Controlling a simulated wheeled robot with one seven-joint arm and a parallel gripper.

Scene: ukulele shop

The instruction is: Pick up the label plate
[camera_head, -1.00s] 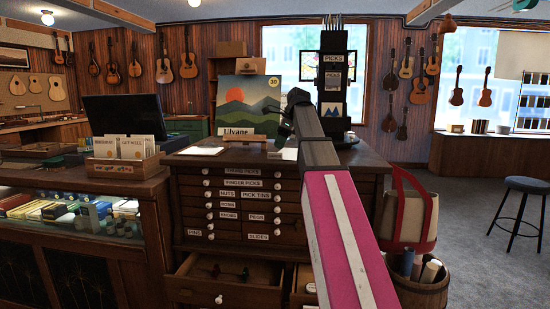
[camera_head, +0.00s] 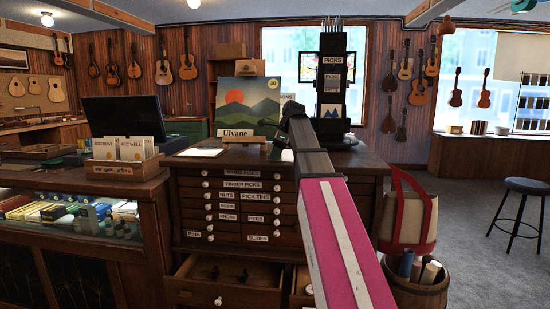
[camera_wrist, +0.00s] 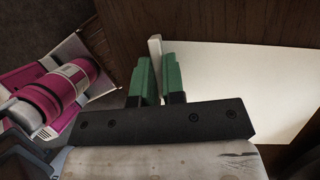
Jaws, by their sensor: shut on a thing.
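In the wrist view my gripper (camera_wrist: 161,72) has its green fingers closed on a thin white plate, which I take to be the label plate (camera_wrist: 154,48). The plate stands edge-on between the fingers, and its upper end shows past them. A pale plate with part of a word, apparently "ONS" (camera_head: 287,98), shows just left of my arm's far end. I cannot tell for sure that it is the held plate.
A white sheet (camera_wrist: 235,85) lies on the wooden cabinet top beneath the gripper. The drawer cabinet (camera_head: 185,215) has an open lower drawer (camera_head: 225,292). A mountain picture (camera_head: 248,105) and a dark tower of labels (camera_head: 331,75) stand on top. A stool (camera_head: 525,187) is at right.

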